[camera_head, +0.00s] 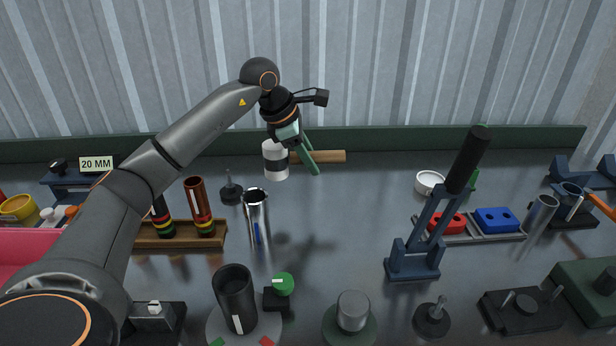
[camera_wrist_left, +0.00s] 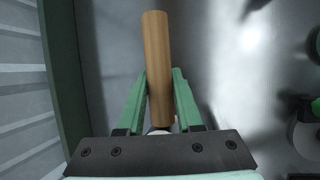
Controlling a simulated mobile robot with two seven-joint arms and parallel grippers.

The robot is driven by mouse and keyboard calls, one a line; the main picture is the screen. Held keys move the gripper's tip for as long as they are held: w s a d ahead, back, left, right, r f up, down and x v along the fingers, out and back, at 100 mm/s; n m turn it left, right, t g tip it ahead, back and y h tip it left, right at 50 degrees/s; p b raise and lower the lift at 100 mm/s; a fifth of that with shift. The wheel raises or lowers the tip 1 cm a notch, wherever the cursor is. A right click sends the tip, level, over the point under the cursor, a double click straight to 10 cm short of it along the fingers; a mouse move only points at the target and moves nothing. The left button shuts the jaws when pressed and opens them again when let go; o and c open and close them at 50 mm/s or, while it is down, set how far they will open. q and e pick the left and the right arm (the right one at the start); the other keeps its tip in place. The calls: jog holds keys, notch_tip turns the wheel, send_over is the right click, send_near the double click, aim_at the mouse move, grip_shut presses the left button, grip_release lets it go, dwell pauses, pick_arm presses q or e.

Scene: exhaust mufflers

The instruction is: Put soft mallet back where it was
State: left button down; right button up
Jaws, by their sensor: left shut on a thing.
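The soft mallet has a white head with a dark band (camera_head: 276,160) and a light wooden handle (camera_head: 332,156). It is near the back of the bench in the head view, handle pointing right. My left gripper (camera_head: 311,160) has green fingers shut on the handle, close to the head. In the left wrist view the handle (camera_wrist_left: 158,50) runs between the two fingers (camera_wrist_left: 161,85), and the head is mostly hidden behind the gripper body. The mallet appears raised off the bench, though its height is hard to judge. My right gripper is not in view.
A steel tube (camera_head: 257,215) and a wooden rack (camera_head: 180,235) with coloured-banded tubes stand below the arm. A blue toggle press with black handle (camera_head: 414,260) stands right. A white round dish (camera_head: 430,183) is behind it. The green back ledge (camera_head: 400,141) borders the bench.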

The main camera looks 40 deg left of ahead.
pick_arm(q)
jog(key=w+a+f, duration=0.1)
jog(key=w+f, duration=0.1)
jog(key=w+a+f, duration=0.1)
jog(key=w+f, duration=0.1)
jog(key=w+a+f, duration=0.2)
jog(key=shift+f, duration=1.95)
jog(key=shift+f, duration=0.15)
jog(key=c, duration=0.6)
grip_release()
jog(key=shift+o, duration=0.2)
jog(key=shift+s+r, duration=0.1)
jog(key=shift+r, duration=0.25)
jog(key=v, duration=1.1)
jog(key=shift+r+p, duration=0.25)
jog(key=shift+p, duration=0.05)
jog(key=shift+s, duration=0.15)
